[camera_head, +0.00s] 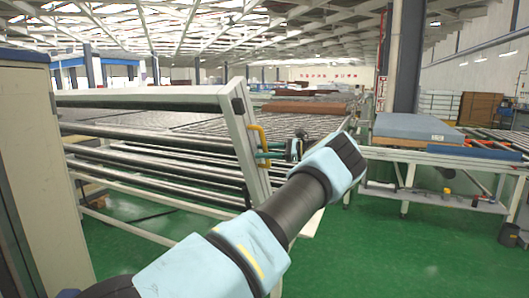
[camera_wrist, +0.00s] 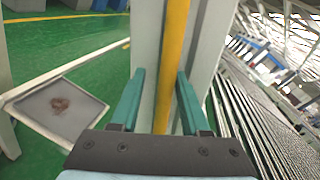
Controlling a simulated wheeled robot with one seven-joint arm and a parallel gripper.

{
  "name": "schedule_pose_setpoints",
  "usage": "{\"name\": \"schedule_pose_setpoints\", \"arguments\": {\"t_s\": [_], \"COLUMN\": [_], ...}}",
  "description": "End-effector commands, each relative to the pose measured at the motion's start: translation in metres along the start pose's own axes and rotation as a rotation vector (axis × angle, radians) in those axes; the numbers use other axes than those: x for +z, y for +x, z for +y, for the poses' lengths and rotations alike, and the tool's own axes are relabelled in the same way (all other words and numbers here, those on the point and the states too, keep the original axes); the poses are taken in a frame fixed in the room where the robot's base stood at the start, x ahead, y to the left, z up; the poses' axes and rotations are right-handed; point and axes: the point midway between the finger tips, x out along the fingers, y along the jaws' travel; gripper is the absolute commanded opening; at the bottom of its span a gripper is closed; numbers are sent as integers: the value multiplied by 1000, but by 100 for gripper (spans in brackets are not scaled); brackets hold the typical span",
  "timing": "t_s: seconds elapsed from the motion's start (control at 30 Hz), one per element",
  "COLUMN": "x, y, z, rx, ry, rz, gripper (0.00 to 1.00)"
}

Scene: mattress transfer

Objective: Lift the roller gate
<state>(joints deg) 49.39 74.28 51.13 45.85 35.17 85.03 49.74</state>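The roller gate (camera_head: 243,130) is a pale metal frame with several long rollers, left of centre in the head view. It leans, with its end post tilted. A yellow handle (camera_head: 262,143) is fixed on that post. My gripper (camera_head: 272,155) is at the post beside the handle, its body partly hidden by my arm. In the wrist view my gripper (camera_wrist: 160,78) has its two teal fingers apart, with the yellow handle (camera_wrist: 172,50) running between them. Gaps show between the handle and the fingers. The pale post (camera_wrist: 147,40) stands behind.
A grey cabinet (camera_head: 45,170) stands close at the left. A mattress (camera_head: 415,127) lies on a conveyor table (camera_head: 400,154) at the right. A blue column (camera_head: 407,60) rises behind it. The green floor (camera_head: 400,255) is clear at front right.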

Motion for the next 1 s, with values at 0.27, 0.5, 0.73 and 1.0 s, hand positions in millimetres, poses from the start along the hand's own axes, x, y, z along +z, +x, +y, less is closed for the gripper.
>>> {"name": "schedule_pose_setpoints", "arguments": {"t_s": [0.27, 0.5, 0.73, 1.0], "x": [1, 0, -4, -3], "y": [0, -3, -36, -84], "z": [-1, 0, 1, 0], "rx": [-1, 0, -5, -8], "ry": [-1, -2, -3, -3], "rz": [0, 0, 4, 5], "gripper": [52, 52, 52, 52]}}
